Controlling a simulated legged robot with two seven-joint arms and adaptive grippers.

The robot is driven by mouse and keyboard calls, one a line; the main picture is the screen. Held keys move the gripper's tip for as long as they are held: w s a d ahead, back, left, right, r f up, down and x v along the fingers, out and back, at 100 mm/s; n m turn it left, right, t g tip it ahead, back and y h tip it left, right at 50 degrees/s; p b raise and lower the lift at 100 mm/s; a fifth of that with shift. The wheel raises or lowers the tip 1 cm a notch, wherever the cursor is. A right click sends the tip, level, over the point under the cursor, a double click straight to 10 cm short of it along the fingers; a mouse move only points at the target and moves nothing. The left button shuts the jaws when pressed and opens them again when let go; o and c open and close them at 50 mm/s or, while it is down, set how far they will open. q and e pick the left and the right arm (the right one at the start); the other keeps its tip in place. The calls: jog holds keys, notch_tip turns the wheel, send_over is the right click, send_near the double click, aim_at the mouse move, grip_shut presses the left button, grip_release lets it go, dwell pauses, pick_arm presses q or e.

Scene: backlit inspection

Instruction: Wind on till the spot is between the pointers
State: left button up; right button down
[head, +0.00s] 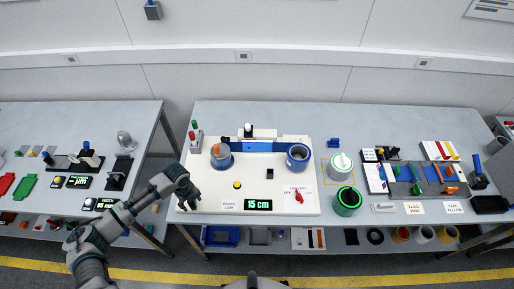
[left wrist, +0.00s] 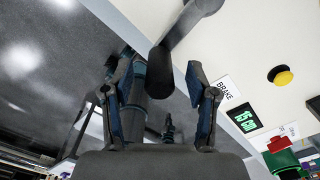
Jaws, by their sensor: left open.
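A white winding bench (head: 270,180) carries a left reel with an orange knob (head: 221,153) and a right reel (head: 298,155). A blue web (head: 264,143) runs between them past a black and white fitting (head: 248,131). The spot and pointers are too small to make out. A display (head: 258,205) reads 15 cm. My left gripper (head: 188,198) is at the bench's left front edge. In the left wrist view its open fingers (left wrist: 158,72) stand either side of a dark cylindrical handle (left wrist: 160,72) on a grey arm (left wrist: 190,22); contact cannot be told. My right gripper is out of view.
A yellow button (head: 236,185), a BRAKE label (head: 229,205) and a red switch (head: 298,196) are on the bench top. Green-rimmed (head: 347,201) and white (head: 341,163) cans stand to the right. Another bench (head: 75,125) is left, across a gap.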

pick_arm(q)
jog(key=shift+r, duration=3.45)
